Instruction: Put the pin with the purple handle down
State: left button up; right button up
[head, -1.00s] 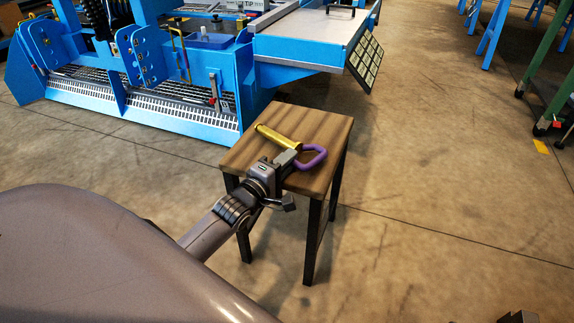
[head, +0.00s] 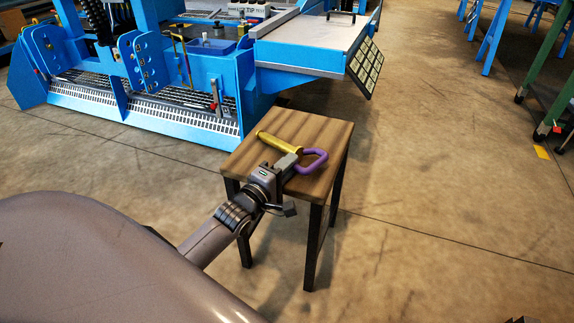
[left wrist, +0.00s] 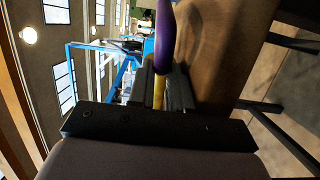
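The pin has a yellow shaft (head: 278,142) and a purple loop handle (head: 316,161). It is at the top of the small wooden table (head: 318,130); whether it rests on the wood or hangs just above it I cannot tell. My left gripper (head: 288,164) is at the handle end of the shaft. In the left wrist view the fingers (left wrist: 160,92) are closed on both sides of the yellow shaft, with the purple handle (left wrist: 164,35) beyond them. A dark sliver at the bottom right edge seems to be my right gripper (head: 526,320), mostly cut off.
A big blue machine (head: 170,80) stands behind the table. A green-framed rack (head: 555,100) and blue trestles (head: 493,40) are at the right. The concrete floor (head: 430,190) right of the table is clear, as is the table top around the pin.

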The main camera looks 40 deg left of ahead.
pick_arm(q)
jog(key=shift+s+d+f, duration=0.15)
jog(key=shift+f, duration=0.25)
jog(key=shift+s+g+p, duration=0.3)
jog(key=shift+s+p, duration=0.05)
jog(key=shift+p, duration=0.1)
jog(key=s+p, duration=0.4)
jog(key=s, duration=0.7)
jog(key=s+d+r+m+g+h, duration=0.2)
jog(key=s+d+m+g+h, duration=0.1)
jog(key=d+m, duration=0.7)
jog(key=s+d+r+m+g+h, duration=0.2)
jog(key=s+d+m+g+h, duration=0.1)
jog(key=d+m, duration=0.7)
jog(key=s+d+h, duration=0.1)
jog(key=d, duration=0.2)
jog(key=shift+d+r, duration=0.15)
jog(key=shift+d, duration=0.2)
pick_arm(e)
jog(key=shift+w+a+r+m+g, duration=0.15)
jog(key=shift+a+m+g, duration=0.15)
jog(key=shift+a+g, duration=0.25)
